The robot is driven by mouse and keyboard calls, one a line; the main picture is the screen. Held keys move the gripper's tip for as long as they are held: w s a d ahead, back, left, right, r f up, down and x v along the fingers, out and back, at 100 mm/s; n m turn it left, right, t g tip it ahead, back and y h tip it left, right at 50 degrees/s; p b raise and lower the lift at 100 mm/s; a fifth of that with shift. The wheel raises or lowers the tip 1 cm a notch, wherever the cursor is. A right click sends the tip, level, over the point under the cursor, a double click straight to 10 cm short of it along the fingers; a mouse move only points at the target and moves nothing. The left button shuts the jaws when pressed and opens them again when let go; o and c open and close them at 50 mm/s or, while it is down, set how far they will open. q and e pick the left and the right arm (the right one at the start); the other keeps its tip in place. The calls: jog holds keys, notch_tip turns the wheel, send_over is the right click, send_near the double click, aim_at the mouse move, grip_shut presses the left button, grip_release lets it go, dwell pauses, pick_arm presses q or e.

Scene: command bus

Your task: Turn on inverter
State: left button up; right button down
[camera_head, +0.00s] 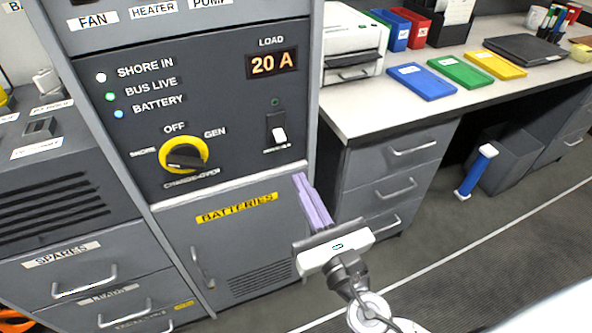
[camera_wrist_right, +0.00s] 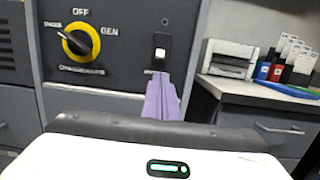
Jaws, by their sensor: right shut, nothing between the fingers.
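The inverter switch (camera_head: 277,130) is a white rocker in a dark frame on the grey control panel (camera_head: 225,130). The label under it is too small to read for sure, and a small dark green lamp (camera_head: 275,102) sits above it. The switch also shows in the wrist view (camera_wrist_right: 160,48). My right gripper (camera_head: 300,180) has its purple fingers shut and empty. Its tips are below and in front of the switch, apart from it. In the wrist view the fingers (camera_wrist_right: 164,84) point up just under the switch. My left gripper is not in view.
A yellow-ringed change-over knob (camera_head: 184,155) is left of the switch, below lit shore, bus and battery lamps. The load display (camera_head: 272,63) reads 20 A. The batteries cabinet (camera_head: 235,245) is below. A desk (camera_head: 390,110) with a printer (camera_head: 352,45) and coloured folders stands right.

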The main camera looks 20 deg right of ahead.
aim_at(279, 135)
pick_arm(q)
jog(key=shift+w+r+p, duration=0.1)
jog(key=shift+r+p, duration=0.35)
jog(key=shift+p, duration=0.05)
pick_arm(e)
jog(key=w, duration=0.3)
jog(key=w+r, duration=0.1)
jog(key=w, duration=0.5)
jog(key=shift+a+r, duration=0.15)
jog(key=shift+s, duration=0.1)
